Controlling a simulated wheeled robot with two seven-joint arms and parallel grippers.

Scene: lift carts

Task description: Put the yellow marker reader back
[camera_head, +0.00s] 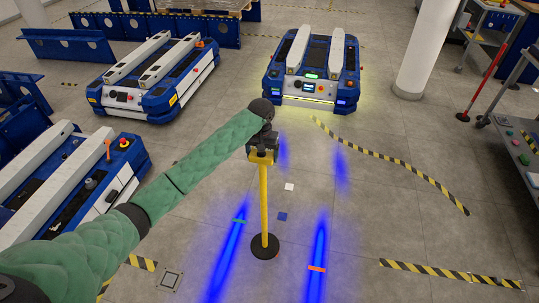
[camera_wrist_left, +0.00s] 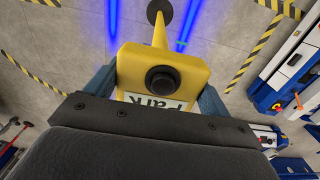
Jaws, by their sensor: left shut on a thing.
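The yellow marker reader, as I take it, is a yellow post (camera_head: 264,205) with a round black base, which appears to stand upright on the floor. In the left wrist view its yellow head (camera_wrist_left: 130,68) carries a black round button and a white label, partly hidden, reading "Park". My left gripper (camera_head: 262,151) is shut on this head, with one blue finger on each side of it in the left wrist view (camera_wrist_left: 158,90). My right gripper is not in view.
A lit blue-and-white cart (camera_head: 352,70) stands at the back, with two more carts (camera_head: 158,75) (camera_head: 120,165) at left. A white pillar (camera_head: 425,50) and a grey shelf trolley (camera_head: 515,140) are at right. Small coloured floor markers, including a white square (camera_head: 289,186), and striped tape (camera_head: 450,275) lie on open floor.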

